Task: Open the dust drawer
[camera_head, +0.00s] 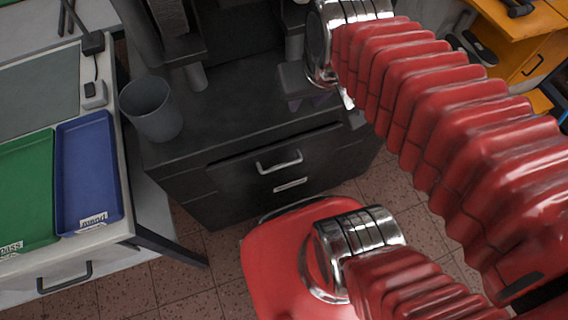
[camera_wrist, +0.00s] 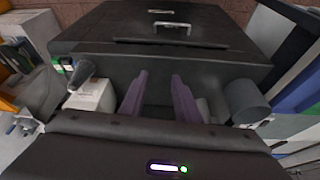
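The dust drawer (camera_head: 235,172) is in the front of a dark cabinet, and its front looks flush with the cabinet. It has a silver bar handle (camera_head: 279,162) with a small pale label plate below it. In the wrist view the handle (camera_wrist: 172,25) is at the top, beyond the fingertips. My gripper (camera_head: 318,101) is above the cabinet top, behind and to the right of the handle, and partly hidden by my arm. In the wrist view my gripper (camera_wrist: 160,75) has its two purple fingers apart with nothing between them, not touching the handle.
A grey bin (camera_head: 151,108) stands at the cabinet's left side. A blue tray (camera_head: 88,170) and a green tray (camera_head: 27,190) lie on the bench at left. A white box (camera_wrist: 91,96) is left of the fingers in the wrist view. Tiled floor lies before the cabinet.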

